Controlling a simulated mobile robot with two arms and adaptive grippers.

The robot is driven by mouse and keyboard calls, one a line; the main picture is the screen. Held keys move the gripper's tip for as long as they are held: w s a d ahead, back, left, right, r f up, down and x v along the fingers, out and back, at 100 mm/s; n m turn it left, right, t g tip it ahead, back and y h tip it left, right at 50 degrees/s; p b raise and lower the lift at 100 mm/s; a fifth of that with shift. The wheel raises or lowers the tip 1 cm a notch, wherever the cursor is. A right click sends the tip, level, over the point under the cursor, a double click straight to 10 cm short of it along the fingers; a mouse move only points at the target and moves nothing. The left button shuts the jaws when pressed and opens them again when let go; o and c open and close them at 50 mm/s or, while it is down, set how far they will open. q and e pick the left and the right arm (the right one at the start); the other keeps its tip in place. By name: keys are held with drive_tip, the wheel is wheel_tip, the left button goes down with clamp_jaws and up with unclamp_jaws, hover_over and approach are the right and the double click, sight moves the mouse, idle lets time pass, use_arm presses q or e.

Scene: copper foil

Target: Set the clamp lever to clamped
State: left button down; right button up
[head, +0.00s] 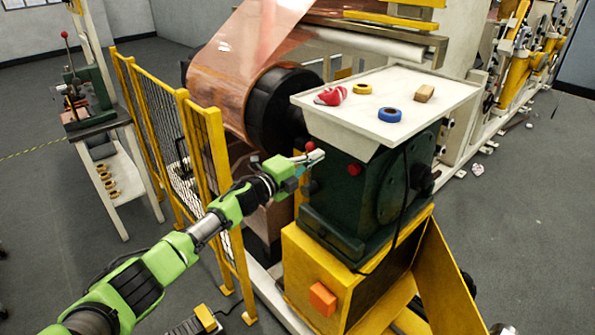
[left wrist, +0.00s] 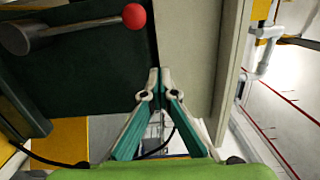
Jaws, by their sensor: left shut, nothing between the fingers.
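The clamp lever (left wrist: 75,27) shows in the left wrist view as a metal bar with a red ball at its right end and a round hub at its left end. It sits against the dark green housing (left wrist: 110,80). My left gripper (left wrist: 153,78) is shut and empty, with the lever up and left of its tips and a visible gap between. In the head view my left gripper (head: 316,157) is beside the green housing (head: 335,208), below the tray. My right gripper is not in view.
A pale tray (head: 440,95) above the housing holds a blue tape roll (head: 389,114), a yellow roll (head: 362,88), a red item (head: 331,95) and a tan block (head: 424,93). A yellow fence (head: 215,160) stands left of the machine. A copper foil roll (head: 230,75) is behind.

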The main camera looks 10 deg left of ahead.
use_arm(q)
drive_tip(key=a+f+b+v, duration=0.1)
drive_tip(key=v, duration=0.7)
drive_tip(key=shift+w, duration=0.25)
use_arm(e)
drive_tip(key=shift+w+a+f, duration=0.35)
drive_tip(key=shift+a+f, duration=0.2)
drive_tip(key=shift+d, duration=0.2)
